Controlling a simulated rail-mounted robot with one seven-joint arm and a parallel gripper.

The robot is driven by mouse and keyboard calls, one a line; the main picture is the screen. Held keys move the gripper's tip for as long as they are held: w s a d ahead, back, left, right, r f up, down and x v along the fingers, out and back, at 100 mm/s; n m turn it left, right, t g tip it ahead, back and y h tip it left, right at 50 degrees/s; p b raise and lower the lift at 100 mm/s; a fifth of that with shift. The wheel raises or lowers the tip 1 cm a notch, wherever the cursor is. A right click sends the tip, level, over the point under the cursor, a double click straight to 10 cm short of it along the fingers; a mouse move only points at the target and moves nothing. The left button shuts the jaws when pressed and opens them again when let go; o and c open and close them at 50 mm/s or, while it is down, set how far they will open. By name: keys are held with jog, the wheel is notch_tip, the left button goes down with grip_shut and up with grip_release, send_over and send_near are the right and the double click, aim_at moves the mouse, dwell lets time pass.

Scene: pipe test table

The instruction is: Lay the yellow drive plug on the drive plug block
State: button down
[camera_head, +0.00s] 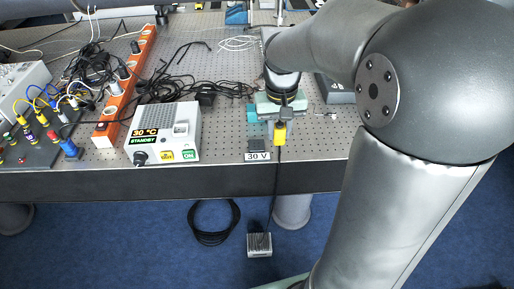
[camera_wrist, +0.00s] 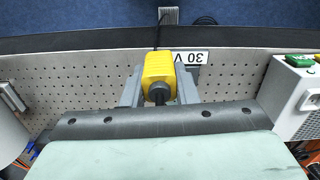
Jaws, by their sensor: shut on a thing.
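The yellow drive plug (camera_head: 280,133) is a yellow block with a dark cable. My gripper (camera_head: 281,116) is shut on it, above the perforated table near its front edge. In the wrist view the plug (camera_wrist: 159,75) sits between the two grey fingers of my gripper (camera_wrist: 158,88). A small dark block (camera_head: 257,146), perhaps the drive plug block, lies just left of the plug, behind a "30 V" label (camera_head: 257,156). The label also shows in the wrist view (camera_wrist: 191,58), beside the plug. I cannot tell the plug's exact height above the table.
A white control box (camera_head: 165,128) reading 30 °C and STANDBY stands to the left. An orange power strip (camera_head: 128,85) and tangled black cables (camera_head: 92,66) lie farther left. The plug's cable hangs over the table's front edge (camera_head: 200,181) toward a grey box (camera_head: 259,245) on the floor.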

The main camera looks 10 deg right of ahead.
aim_at(277, 134)
jog(key=shift+m, duration=0.3)
jog(key=s+r, duration=0.1)
jog(key=s+a, duration=0.1)
jog(key=s+r+b, duration=0.1)
jog(key=s, duration=0.1)
jog(key=shift+a+r, duration=0.35)
jog(key=shift+w+a, duration=0.1)
jog(key=w+f+p, duration=0.1)
jog(key=w+f, duration=0.1)
jog(key=w, duration=0.2)
jog(key=w+a+f+p, duration=0.1)
jog(key=w+f, duration=0.2)
jog(key=w, duration=0.1)
jog(key=w+f+p, duration=0.2)
jog(key=w+f, duration=0.1)
jog(key=w, duration=0.1)
jog(key=shift+w+a+f, duration=0.15)
jog(key=shift+f, duration=0.1)
jog(key=shift+w+f, duration=0.35)
jog(key=shift+f, duration=0.05)
jog(key=shift+w+f, duration=0.15)
jog(key=shift+f, duration=1.6)
jog(key=shift+f, duration=0.1)
